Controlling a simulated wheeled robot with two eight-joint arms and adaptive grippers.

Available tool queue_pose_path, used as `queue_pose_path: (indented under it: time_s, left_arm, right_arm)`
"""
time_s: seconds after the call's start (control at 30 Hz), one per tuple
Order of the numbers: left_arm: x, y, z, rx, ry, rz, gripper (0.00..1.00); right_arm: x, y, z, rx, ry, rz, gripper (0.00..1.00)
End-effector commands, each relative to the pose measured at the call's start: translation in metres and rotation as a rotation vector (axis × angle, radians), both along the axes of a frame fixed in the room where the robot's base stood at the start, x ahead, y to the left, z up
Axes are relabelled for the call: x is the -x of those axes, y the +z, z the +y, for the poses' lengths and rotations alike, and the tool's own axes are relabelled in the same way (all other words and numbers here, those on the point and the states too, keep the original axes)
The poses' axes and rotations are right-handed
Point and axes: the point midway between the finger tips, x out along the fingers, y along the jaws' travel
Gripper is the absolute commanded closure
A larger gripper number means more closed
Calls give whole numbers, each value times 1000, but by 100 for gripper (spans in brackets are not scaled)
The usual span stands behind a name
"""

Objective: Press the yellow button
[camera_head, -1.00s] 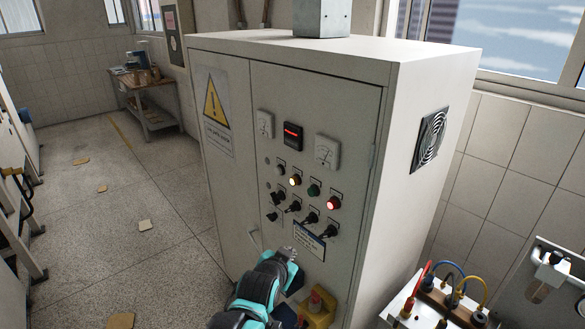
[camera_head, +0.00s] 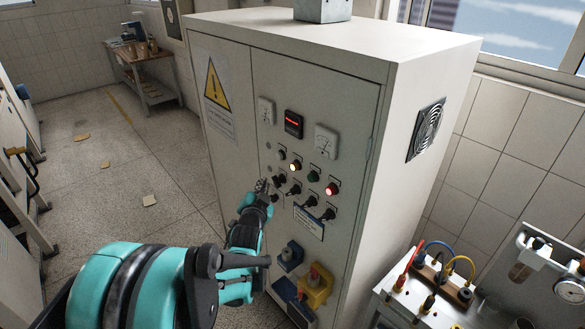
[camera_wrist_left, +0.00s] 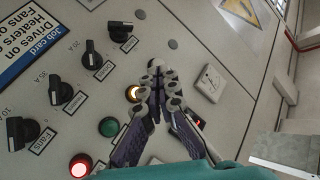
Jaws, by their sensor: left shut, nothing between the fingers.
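The yellow button (camera_head: 295,166) is lit and sits on the front panel of the grey cabinet (camera_head: 440,70), in the row with a green button (camera_head: 313,177) and a lit red button (camera_head: 332,189). My left gripper (camera_head: 262,185) is shut and empty, in front of the panel, left of and lower than the yellow button in the head view. In the left wrist view, the fingertips (camera_wrist_left: 156,66) are close together, and the yellow button (camera_wrist_left: 132,93) glows beside a finger, partly covered by it. I cannot tell the gap to the panel. My right gripper is out of view.
Black rotary switches (camera_head: 311,201) sit below the buttons, and gauges (camera_head: 326,142) above. A blue and yellow box with a red knob (camera_head: 315,278) is low on the cabinet. A bench with coloured cables (camera_head: 428,287) stands at the right.

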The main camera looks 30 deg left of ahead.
Motion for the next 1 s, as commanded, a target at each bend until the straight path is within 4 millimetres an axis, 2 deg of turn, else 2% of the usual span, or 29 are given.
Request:
queue_pose_path:
  time_s: [0.6, 0.8, 1.0]
  left_arm:
    - [-66, -1, -28, 0, -2, 1, 100]
    - [-76, 0, -32, 1, -1, -1, 100]
    - [-77, 0, -32, 0, -1, -1, 100]
  right_arm:
    - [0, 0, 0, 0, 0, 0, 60]
    - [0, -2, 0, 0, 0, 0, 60]
    - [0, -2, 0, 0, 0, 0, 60]
